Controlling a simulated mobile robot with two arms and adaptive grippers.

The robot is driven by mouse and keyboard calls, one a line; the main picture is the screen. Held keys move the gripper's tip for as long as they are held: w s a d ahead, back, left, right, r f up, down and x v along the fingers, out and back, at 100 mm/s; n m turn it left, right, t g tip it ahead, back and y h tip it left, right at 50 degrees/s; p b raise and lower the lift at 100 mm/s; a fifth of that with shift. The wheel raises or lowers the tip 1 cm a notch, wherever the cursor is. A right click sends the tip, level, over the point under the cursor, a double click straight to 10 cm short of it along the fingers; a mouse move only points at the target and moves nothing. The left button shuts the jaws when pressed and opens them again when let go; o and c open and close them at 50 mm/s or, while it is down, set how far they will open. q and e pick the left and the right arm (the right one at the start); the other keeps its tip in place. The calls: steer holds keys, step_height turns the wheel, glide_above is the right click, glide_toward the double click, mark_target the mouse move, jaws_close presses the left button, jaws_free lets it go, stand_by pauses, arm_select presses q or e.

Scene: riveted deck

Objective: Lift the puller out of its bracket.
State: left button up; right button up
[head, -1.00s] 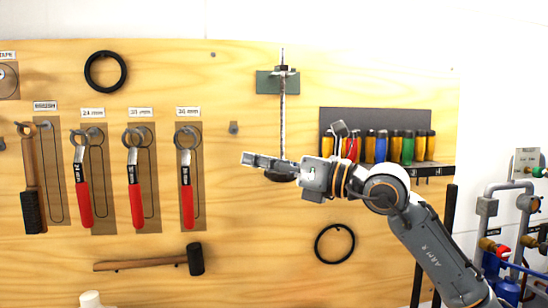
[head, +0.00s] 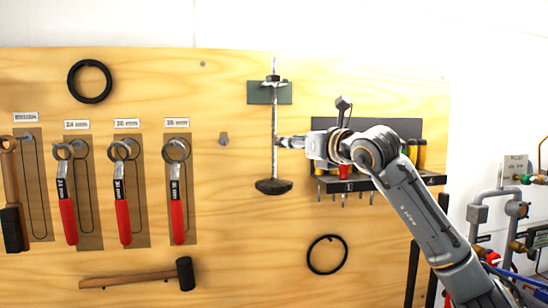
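The puller (head: 275,125) is a thin upright metal rod with a dark disc-like foot at its lower end. It hangs in a bracket with a green back plate (head: 257,93) on the plywood board. My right gripper (head: 281,142) comes from the right, with its fingertips at the rod about midway between bracket and foot. The fingers look narrow and overlap the rod; I cannot tell whether they are shut on it. The puller's top and foot show clear of the gripper. My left gripper is not in view.
A dark rack (head: 436,178) of coloured-handled tools is just behind my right arm. Red-handled wrenches (head: 178,220) hang left of the puller. A hammer (head: 140,279) and a black ring (head: 327,255) are lower down.

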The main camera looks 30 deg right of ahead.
mark_target(274, 127)
steer(key=w+p, duration=0.1)
steer(key=w, duration=0.1)
steer(key=w+a+p, duration=0.1)
steer(key=w+p, duration=0.1)
steer(key=w, duration=0.1)
steer(key=shift+a+f, duration=0.1)
steer(key=shift+a, duration=0.05)
steer(key=shift+c, duration=0.4)
steer(key=shift+s, duration=0.1)
jaws_close()
